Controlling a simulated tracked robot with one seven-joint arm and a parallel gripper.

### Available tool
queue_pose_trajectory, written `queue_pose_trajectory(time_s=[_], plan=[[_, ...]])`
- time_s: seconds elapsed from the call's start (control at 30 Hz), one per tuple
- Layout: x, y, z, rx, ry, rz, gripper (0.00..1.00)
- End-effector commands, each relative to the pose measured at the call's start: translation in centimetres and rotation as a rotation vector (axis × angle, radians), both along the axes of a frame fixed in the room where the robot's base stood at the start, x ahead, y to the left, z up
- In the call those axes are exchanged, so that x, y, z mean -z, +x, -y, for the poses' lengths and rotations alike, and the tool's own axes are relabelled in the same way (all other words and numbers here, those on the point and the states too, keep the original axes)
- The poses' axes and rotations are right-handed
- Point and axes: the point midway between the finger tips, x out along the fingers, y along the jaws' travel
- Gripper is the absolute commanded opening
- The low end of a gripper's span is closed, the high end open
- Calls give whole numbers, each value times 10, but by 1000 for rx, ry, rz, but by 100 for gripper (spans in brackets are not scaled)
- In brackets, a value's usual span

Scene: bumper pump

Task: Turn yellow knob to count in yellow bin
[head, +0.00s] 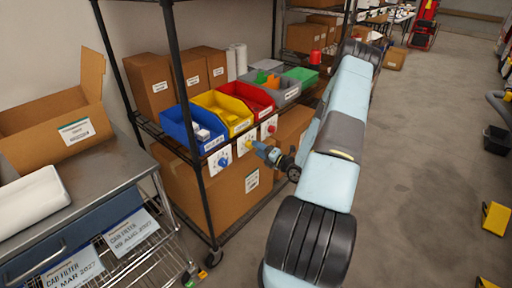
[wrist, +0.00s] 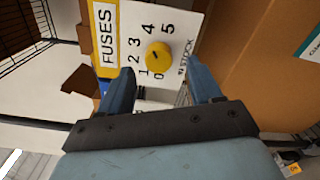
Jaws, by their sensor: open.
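The yellow bin (head: 206,99) sits on the shelf between a blue and a red bin. It holds a few small items, too small to count. Below it is a white dial panel with the yellow knob (head: 248,145). In the wrist view the panel (wrist: 136,20) reads FUSES and is numbered 0 to 5 around the yellow knob (wrist: 158,57). A small dark mark shows on the knob; I cannot tell surely which number it points to. My gripper (head: 265,152) faces the panel. In the wrist view its open fingers (wrist: 160,84) are either side of and just short of the knob, holding nothing.
The blue bin (head: 178,124) has a blue knob (head: 222,160) on its panel, left of my gripper. The red bin (head: 251,96) has a red knob (head: 271,129) to the right. A black shelf post (head: 182,90) stands at left. Cardboard boxes (head: 215,190) fill the shelf below.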

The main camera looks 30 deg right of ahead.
Motion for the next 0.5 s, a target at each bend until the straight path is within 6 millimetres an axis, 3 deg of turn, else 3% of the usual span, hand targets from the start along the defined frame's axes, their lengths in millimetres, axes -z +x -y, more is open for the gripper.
queue_pose_trajectory(time_s=[0.2,0.5], plan=[[0,24,-9,-1,-1,1,64],[0,32,-11,1,-1,1,64]])
